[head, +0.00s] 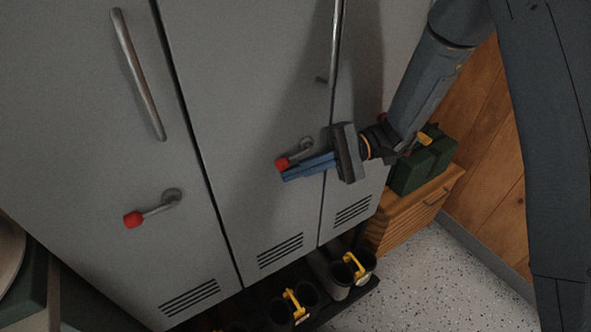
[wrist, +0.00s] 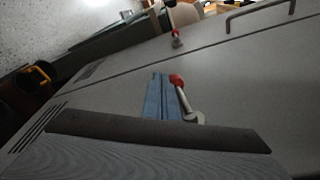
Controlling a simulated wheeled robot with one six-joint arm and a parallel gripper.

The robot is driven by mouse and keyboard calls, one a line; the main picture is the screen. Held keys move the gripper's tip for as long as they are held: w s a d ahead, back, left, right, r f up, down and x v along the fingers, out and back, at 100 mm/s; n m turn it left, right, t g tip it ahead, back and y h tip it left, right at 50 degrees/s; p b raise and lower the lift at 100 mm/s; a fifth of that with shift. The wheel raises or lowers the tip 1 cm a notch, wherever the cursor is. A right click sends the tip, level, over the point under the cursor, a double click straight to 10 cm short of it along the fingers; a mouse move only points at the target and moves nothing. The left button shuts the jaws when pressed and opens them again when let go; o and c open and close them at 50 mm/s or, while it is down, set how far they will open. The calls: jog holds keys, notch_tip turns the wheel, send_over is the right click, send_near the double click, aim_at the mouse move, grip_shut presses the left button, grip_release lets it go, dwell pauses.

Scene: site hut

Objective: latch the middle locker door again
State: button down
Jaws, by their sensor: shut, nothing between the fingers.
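The middle locker door (head: 245,110) is grey and looks flush with its neighbours. Its latch lever (head: 293,157) has a red knob at the lower left end and a pivot at the upper right, so it lies slanted. My gripper (head: 284,177) is shut and empty, its blue fingers at the knob, just below it in the head view. In the wrist view the fingers (wrist: 156,78) lie beside the red-knobbed lever (wrist: 183,95); I cannot tell whether they touch. The door's upright handle (head: 335,40) is above, partly cut off by the frame.
The left door has a similar red-knobbed lever (head: 150,209) and a bar handle (head: 138,75). Boots with yellow loops (head: 294,303) stand below the lockers. A green case (head: 422,163) sits on a wooden cabinet (head: 408,217) at right. Speckled floor (head: 425,285) is clear at lower right.

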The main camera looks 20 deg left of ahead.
jog(key=shift+f, duration=0.1)
dwell(0.4)
jog(key=w+d+f+b, duration=0.4)
jog(key=w+d+f, duration=0.1)
jog(key=d, duration=0.4)
jog(key=shift+d, duration=0.2)
jog(key=shift+w, duration=0.1)
jog(key=s+d+r+t+h, duration=0.1)
jog(key=s+d+t+h, duration=0.2)
jog(key=d, duration=0.4)
jog(key=s+d+m+t+h, duration=0.1)
jog(key=s+d+t+h, duration=0.2)
jog(key=d+h, duration=0.2)
jog(key=s+d+r+m+t+h, duration=0.1)
jog(key=s+d+t+h, duration=0.3)
jog(key=d, duration=0.7)
jog(key=shift+d+r+h+p, duration=0.15)
jog(key=shift+r+h+p, duration=0.15)
jog(key=shift+h+p, duration=0.15)
